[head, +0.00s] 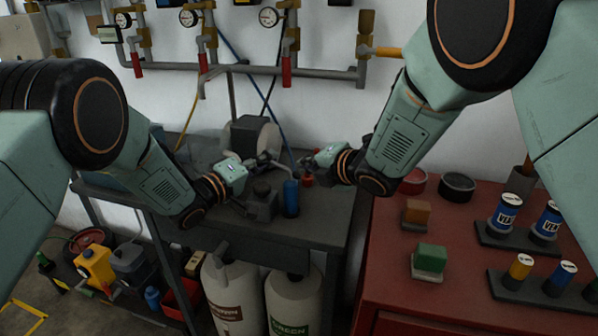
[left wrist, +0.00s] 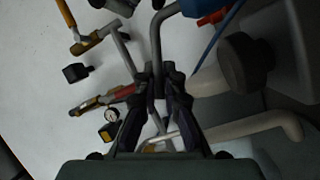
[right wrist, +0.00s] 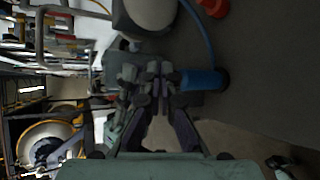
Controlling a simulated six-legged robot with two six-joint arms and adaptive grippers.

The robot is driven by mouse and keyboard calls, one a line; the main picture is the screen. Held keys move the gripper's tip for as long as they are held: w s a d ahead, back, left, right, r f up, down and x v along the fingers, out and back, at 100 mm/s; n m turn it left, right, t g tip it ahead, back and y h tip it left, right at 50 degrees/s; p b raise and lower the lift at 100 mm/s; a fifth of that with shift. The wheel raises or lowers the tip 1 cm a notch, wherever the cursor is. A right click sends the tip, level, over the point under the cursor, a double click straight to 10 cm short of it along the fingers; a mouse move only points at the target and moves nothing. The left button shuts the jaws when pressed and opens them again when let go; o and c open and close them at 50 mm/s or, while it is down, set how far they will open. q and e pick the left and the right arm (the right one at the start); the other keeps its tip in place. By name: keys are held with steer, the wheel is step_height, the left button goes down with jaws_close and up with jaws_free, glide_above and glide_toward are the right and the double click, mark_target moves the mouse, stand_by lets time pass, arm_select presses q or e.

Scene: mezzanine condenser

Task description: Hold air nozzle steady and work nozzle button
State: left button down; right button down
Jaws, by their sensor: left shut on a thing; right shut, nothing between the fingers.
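My left gripper (head: 262,162) is above the dark workbench (head: 325,222). In the left wrist view its fingers (left wrist: 161,75) are closed around a grey bent tube (left wrist: 157,40), which looks like part of the air nozzle. My right gripper (head: 305,163) faces the left one across a small gap in the head view. In the right wrist view its fingertips (right wrist: 155,72) are together and empty, in front of the left gripper (right wrist: 128,75). I cannot tell if they touch the nozzle.
A blue hose (head: 262,98) hangs from the pipes. A red cabinet (head: 400,270) with cans and blocks stands right.

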steer(key=shift+a+f, duration=0.25)
steer(key=shift+f, duration=0.15)
stand_by(0.7)
stand_by(0.3)
steer(key=shift+d+r, duration=0.45)
steer(key=shift+r, duration=0.3)
steer(key=r, duration=0.1)
steer(key=d+r, duration=0.1)
steer(key=r, duration=0.1)
steer(key=d+r, duration=0.1)
steer(key=shift+s+d+r, duration=0.2)
steer(key=shift+s, duration=0.2)
stand_by(0.5)
arm_select(q)
steer(key=c, duration=1.4)
jaws_free()
